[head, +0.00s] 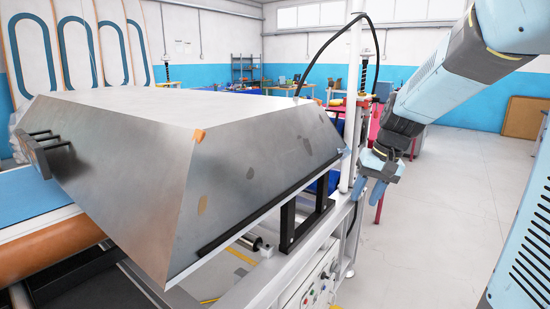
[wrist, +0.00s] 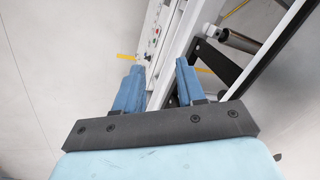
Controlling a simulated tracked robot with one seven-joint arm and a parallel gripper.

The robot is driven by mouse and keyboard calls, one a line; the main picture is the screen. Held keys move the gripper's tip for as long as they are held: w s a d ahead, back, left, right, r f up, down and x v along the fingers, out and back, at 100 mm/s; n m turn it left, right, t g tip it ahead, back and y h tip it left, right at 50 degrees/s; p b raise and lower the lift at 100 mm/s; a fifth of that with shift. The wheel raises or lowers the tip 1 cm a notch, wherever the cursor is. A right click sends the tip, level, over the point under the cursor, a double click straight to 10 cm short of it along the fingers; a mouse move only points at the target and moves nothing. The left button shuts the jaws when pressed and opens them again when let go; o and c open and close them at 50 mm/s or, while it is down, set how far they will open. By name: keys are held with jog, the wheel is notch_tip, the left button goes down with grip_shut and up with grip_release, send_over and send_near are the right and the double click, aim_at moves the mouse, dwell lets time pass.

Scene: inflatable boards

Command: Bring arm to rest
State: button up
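My arm reaches in from the upper right of the head view and hangs downward. My gripper (head: 368,190) is at its end, to the right of the machine frame and above the floor. In the wrist view my gripper (wrist: 159,82) shows two blue fingers standing apart, with a gap between them. Nothing is held in the gap. Behind the fingers lie the machine's white rail and the floor. I cannot tell the exact distance from the fingers to the machine.
A large metal hood (head: 260,150) stands on the machine at the left and middle. A control panel (head: 318,290) with buttons is on the machine's side. White inflatable boards (head: 75,50) stand behind at the left. The grey floor (head: 430,235) on the right is clear.

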jog(key=s+r+t+h, duration=0.1)
jog(key=s+r+t, duration=0.1)
jog(key=s, duration=0.7)
jog(key=s+d+r+n+t+h, duration=0.1)
jog(key=s+r, duration=0.3)
jog(key=s, duration=0.5)
jog(key=shift+s+t+h, duration=0.2)
jog(key=shift+t+h, duration=0.1)
jog(key=shift+t, duration=0.3)
